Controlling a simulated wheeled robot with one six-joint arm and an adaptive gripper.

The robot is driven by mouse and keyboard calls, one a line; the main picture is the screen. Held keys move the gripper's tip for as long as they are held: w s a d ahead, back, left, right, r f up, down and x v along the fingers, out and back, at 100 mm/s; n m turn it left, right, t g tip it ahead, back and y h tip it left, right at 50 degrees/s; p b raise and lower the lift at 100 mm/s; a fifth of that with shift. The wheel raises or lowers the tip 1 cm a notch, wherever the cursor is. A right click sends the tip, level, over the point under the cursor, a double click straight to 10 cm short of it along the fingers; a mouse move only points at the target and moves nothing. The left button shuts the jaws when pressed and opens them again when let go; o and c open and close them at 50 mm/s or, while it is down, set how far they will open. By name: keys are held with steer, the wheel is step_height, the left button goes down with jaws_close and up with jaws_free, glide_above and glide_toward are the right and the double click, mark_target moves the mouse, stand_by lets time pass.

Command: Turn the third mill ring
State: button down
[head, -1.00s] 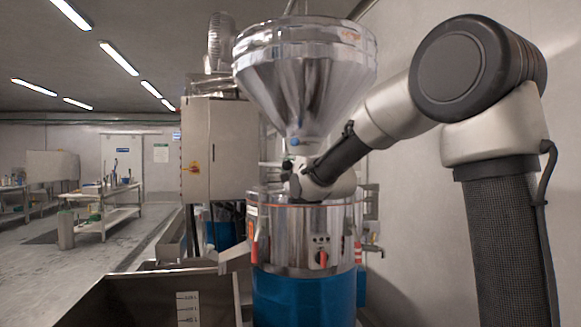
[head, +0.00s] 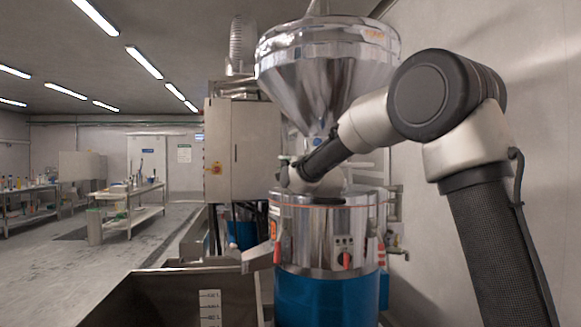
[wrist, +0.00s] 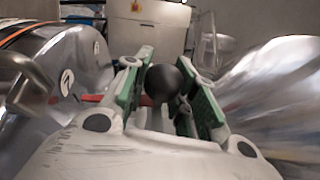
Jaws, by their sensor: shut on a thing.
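The mill is a shiny steel drum (head: 308,235) on a blue base (head: 325,292), with an orange band near its top. A large steel hopper (head: 325,75) hangs above it. My gripper (head: 286,176) is at the upper left side of the drum in the head view; its fingers are too small to make out there. In the wrist view my gripper (wrist: 163,76) has its green-padded fingers shut on a round black knob (wrist: 164,84). A curved steel surface with white oval marks (wrist: 67,80) is at left. I cannot tell the separate rings apart.
A grey control cabinet (head: 245,150) stands behind the mill at left. A steel bin (head: 165,295) is in the front left. The wall (head: 440,225) is close at right. Work tables (head: 132,200) stand far left, with open floor before them.

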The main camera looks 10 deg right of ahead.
steer(key=shift+f, duration=0.1)
steer(key=c, duration=1.3)
jaws_free()
steer(key=shift+w, duration=0.1)
steer(key=shift+c, duration=0.2)
steer(key=v, duration=1.2)
